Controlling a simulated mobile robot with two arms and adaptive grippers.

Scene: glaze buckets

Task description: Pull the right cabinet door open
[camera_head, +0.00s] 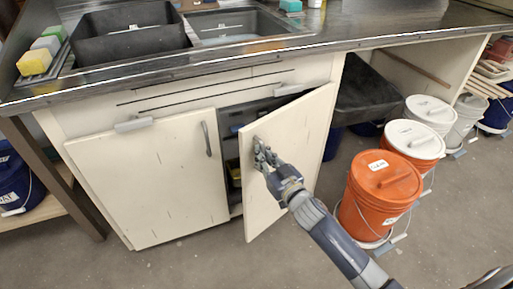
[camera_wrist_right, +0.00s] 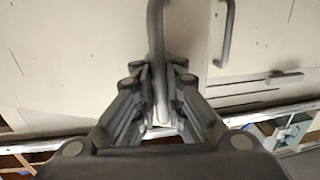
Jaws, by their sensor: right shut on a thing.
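The right cabinet door (camera_head: 292,165) is cream and stands partly open, swung out towards me, with a dark gap between it and the left door. My right gripper (camera_head: 262,155) is at the door's handle, near its upper left edge. In the right wrist view the grey bar handle (camera_wrist_right: 157,60) runs down between the two fingers of my right gripper (camera_wrist_right: 160,115), which are shut on it. The left cabinet door (camera_head: 150,180) is closed, with its own curved handle (camera_head: 207,139). My left gripper is not in view.
A dark counter (camera_head: 330,35) with black sink basins (camera_head: 130,42) runs above the doors. Orange bucket (camera_head: 380,195) and several more lidded buckets stand on the floor to the right of the open door. The floor in front is clear.

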